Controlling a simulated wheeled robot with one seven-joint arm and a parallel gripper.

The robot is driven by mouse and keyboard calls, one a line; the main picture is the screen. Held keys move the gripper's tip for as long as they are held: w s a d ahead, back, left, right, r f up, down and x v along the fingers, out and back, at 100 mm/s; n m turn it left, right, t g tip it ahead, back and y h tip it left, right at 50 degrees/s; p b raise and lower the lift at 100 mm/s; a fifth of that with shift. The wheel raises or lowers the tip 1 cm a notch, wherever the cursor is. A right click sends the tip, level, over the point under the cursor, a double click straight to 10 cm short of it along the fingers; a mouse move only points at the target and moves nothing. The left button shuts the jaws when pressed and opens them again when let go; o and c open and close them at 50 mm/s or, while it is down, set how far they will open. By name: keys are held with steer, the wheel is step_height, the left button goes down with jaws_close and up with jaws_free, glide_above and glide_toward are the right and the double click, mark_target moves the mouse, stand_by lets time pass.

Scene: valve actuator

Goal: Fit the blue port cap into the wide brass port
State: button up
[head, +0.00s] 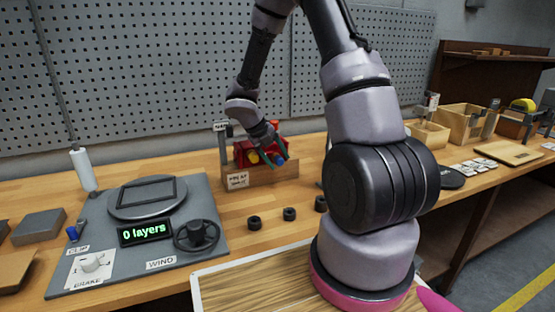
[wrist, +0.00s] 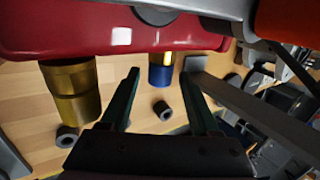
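The red valve actuator (head: 243,152) sits in a wooden stand on the bench; its red body (wrist: 90,30) fills the top of the wrist view. A wide brass port (wrist: 72,95) points out at left in the wrist view, and its end face is hidden. The blue port cap (wrist: 161,76) is at the end of a narrower brass part, between my fingertips; whether it is seated there I cannot tell. It also shows as a blue spot (head: 281,161) in the head view. My gripper (wrist: 160,82) is open around the cap, with gaps on both sides.
Several black rings (head: 289,214) lie on the bench before the wooden stand (head: 262,177). A grey winding station (head: 130,265) with a crank stands at left. Wooden bins (head: 465,118) stand at right. A perforated panel (head: 180,70) rises behind.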

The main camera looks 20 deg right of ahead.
stand_by(0.3)
steer(key=v, duration=1)
steer(key=shift+a+r, duration=0.2)
steer(key=shift+r, duration=0.2)
steer(key=s+r+n+t+y, duration=0.3)
steer(key=s+r+n, duration=0.7)
steer(key=n, duration=0.6)
steer(key=s+a+r+n+t+y, duration=0.1)
steer(key=s+r+n+t+y, duration=0.2)
steer(key=s+r+n, duration=0.8)
steer(key=r+n+y, duration=0.1)
steer(key=n+y, duration=0.1)
steer(key=n, duration=0.2)
steer(key=shift+s+a+n+t, duration=0.2)
steer(key=shift+n+t, duration=0.1)
steer(key=shift+n, duration=0.1)
